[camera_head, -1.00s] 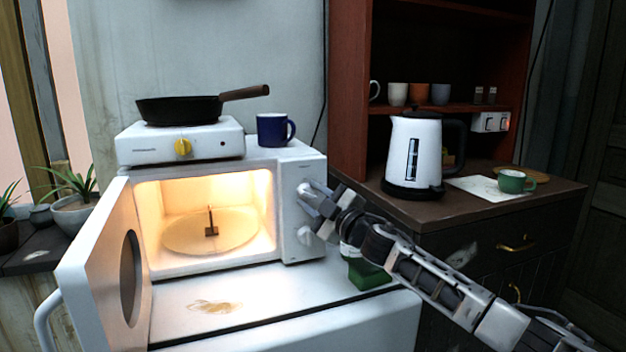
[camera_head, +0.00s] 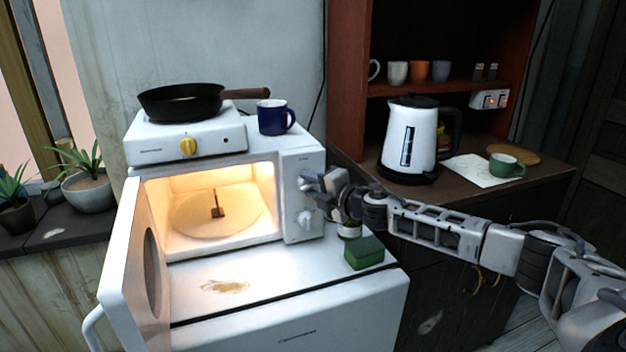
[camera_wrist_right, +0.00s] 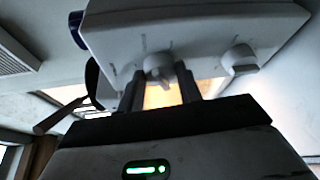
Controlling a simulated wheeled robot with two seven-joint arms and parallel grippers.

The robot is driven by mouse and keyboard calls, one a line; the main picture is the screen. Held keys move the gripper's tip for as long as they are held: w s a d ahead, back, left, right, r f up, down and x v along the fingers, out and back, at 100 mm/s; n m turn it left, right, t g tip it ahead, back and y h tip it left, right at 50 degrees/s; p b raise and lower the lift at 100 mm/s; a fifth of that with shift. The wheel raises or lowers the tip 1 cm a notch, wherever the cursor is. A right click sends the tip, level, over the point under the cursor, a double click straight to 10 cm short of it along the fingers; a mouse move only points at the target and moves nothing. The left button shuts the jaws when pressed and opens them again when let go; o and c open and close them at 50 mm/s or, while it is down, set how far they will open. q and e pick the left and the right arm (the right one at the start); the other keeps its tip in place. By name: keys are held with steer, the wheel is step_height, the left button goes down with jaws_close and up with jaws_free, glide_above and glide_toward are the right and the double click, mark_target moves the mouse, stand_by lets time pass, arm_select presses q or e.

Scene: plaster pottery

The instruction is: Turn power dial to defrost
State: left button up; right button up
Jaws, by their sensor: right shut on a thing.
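The white microwave (camera_head: 208,254) has its door (camera_head: 130,262) open and its inside lit. Its control panel on the right carries two dials, one above the other. My right gripper (camera_head: 308,183) is at the upper dial, and its fingers cover most of that dial in the head view. In the right wrist view the fingers of my right gripper (camera_wrist_right: 162,84) are closed around a dial (camera_wrist_right: 158,68), with the other dial (camera_wrist_right: 240,60) free beside it. The free lower dial (camera_head: 305,219) shows below my gripper in the head view. The dial markings are too small to read. My left gripper is not in view.
A hot plate (camera_head: 150,147) with a black pan (camera_head: 180,103) and a blue mug (camera_head: 272,118) stand on the microwave. A green sponge-like block (camera_head: 364,253) lies below my right arm. A white kettle (camera_head: 408,145) stands on the dark counter at right.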

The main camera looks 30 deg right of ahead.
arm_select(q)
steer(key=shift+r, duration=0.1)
arm_select(e)
steer(key=shift+n, duration=0.4)
steer(key=o, duration=1)
arm_select(q)
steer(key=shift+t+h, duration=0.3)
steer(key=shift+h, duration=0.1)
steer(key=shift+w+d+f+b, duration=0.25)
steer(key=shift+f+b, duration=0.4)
steer(key=shift+b, duration=1)
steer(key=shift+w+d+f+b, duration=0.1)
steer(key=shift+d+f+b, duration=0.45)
steer(key=shift+b, duration=1.15)
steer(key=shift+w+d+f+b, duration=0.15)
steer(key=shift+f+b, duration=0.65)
steer(key=shift+b, duration=0.85)
arm_select(e)
steer(key=s+d+r, duration=0.1)
steer(key=s+r, duration=0.2)
steer(key=s, duration=1.2)
steer(key=shift+s+d, duration=0.3)
